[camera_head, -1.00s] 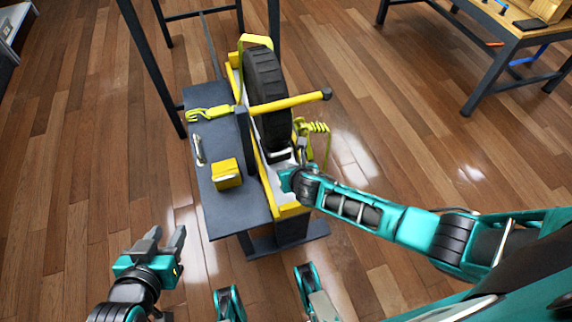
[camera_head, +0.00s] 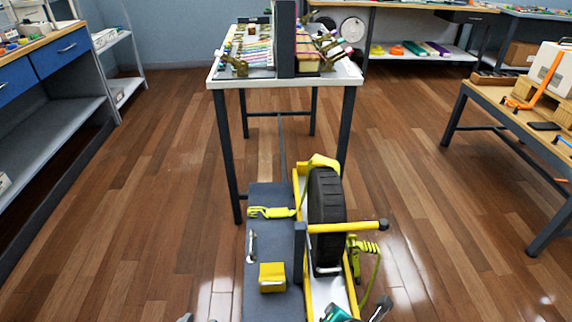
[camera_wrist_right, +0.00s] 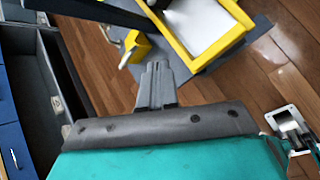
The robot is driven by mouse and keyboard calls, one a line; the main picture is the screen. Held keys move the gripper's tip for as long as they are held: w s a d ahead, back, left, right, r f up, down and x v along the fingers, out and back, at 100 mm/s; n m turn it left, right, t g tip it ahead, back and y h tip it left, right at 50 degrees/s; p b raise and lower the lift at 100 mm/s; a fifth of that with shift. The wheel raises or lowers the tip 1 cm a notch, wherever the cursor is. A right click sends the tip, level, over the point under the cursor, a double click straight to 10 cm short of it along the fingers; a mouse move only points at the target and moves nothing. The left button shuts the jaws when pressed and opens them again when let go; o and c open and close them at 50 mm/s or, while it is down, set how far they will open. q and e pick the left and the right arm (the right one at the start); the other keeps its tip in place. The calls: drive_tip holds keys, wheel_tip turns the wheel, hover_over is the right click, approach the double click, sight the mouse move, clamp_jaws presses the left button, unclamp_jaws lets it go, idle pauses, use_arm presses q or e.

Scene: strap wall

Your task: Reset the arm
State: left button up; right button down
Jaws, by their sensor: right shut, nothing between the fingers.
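My right gripper (camera_wrist_right: 157,83) is shut and empty in the right wrist view, its grey fingers together. In that view it is near the yellow-framed stand (camera_wrist_right: 212,58) and a yellow block (camera_wrist_right: 138,46). A small grey tip (camera_head: 185,318) at the bottom edge appears to be my left gripper; the rest is out of frame. The black wheel (camera_head: 326,208) stands upright in the stand, with a yellow bar (camera_head: 345,227) across it.
A yellow-green strap (camera_head: 366,262) hangs right of the wheel. A grey bench top (camera_head: 262,222) holds a yellow block (camera_head: 272,277). A white table (camera_head: 217,82) stands behind, a wooden table (camera_head: 500,104) right, blue drawers (camera_head: 62,52) left. Open floor (camera_head: 430,225) lies between.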

use_arm(q)
drive_tip(key=a+r+p, duration=0.1)
drive_tip(key=p, duration=0.1)
drive_tip(key=s+a+r+p, duration=0.1)
drive_tip(key=p, duration=0.1)
drive_tip(key=shift+s+r+y, duration=0.1)
drive_tip(key=shift+r+y, duration=0.1)
drive_tip(key=shift+y, duration=0.2)
use_arm(e)
drive_tip(key=s+d+r+m, duration=0.2)
drive_tip(key=r+m, duration=0.2)
drive_tip(key=m, duration=0.4)
drive_tip(key=s+d+r+m+t, duration=0.1)
drive_tip(key=s+d+r+m, duration=0.1)
drive_tip(key=m, duration=0.7)
drive_tip(key=s+d+r+m+t, duration=0.1)
drive_tip(key=s+d+r+m, duration=0.1)
drive_tip(key=r+m, duration=0.4)
drive_tip(key=s+m, duration=0.1)
drive_tip(key=m, duration=0.2)
drive_tip(key=shift+s, duration=0.25)
